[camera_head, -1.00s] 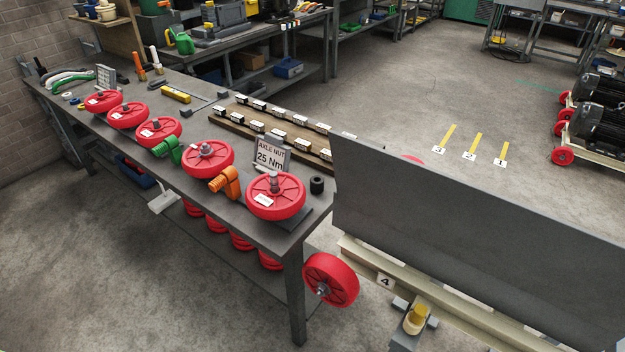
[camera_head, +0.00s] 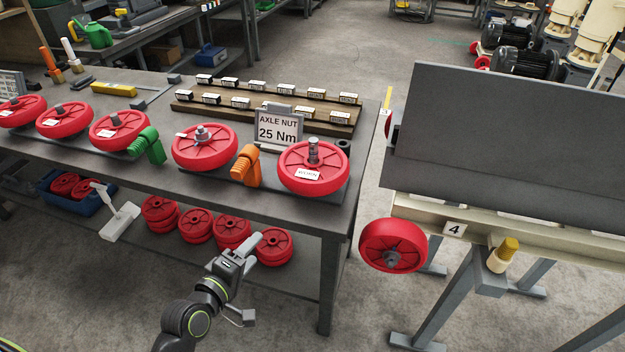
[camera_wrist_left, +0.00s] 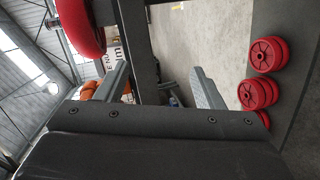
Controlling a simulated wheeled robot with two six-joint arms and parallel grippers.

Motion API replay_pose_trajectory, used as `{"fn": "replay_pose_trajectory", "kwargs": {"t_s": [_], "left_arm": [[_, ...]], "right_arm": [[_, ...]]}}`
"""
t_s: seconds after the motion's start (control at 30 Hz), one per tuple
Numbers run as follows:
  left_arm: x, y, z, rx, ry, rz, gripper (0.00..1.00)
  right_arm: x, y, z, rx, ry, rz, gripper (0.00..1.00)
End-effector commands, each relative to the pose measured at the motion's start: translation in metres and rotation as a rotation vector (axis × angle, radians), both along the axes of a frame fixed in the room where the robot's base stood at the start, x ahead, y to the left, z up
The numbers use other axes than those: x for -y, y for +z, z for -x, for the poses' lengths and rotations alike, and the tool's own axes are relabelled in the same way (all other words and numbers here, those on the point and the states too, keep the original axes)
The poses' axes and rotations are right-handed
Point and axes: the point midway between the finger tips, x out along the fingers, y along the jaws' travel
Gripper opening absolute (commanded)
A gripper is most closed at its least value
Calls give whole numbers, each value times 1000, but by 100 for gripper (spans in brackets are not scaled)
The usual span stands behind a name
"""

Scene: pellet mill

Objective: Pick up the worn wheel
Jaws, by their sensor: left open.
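A red wheel (camera_head: 313,168) with a white tag that seems to read WORN lies flat at the right end of the grey bench, its axle stub pointing up. A red wheel (camera_wrist_left: 82,25), probably the same one, shows at the upper left of the left wrist view. My left gripper (camera_head: 252,280) is open and empty in front of the bench, lower than its top and well apart from the tagged wheel. Its two fingers (camera_wrist_left: 162,85) stand wide apart in the left wrist view. My right gripper is in neither view.
An orange tool (camera_head: 246,166) and the AXLE NUT 25 Nm sign (camera_head: 278,128) stand close to the tagged wheel. More red wheels line the bench (camera_head: 240,198) and its lower shelf. Cart 4 (camera_head: 455,230), with a red wheel (camera_head: 393,246), stands at right.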

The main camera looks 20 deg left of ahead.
Motion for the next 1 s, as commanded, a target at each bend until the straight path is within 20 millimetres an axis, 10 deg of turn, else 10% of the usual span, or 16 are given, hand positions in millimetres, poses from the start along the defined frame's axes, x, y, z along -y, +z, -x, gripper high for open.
{"fn": "replay_pose_trajectory", "kwargs": {"t_s": [0.3,1.0], "left_arm": [[26,89,16,172,-68,229,62],[59,97,-91,182,-73,243,62]], "right_arm": [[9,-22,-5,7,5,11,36],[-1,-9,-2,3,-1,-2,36]]}}
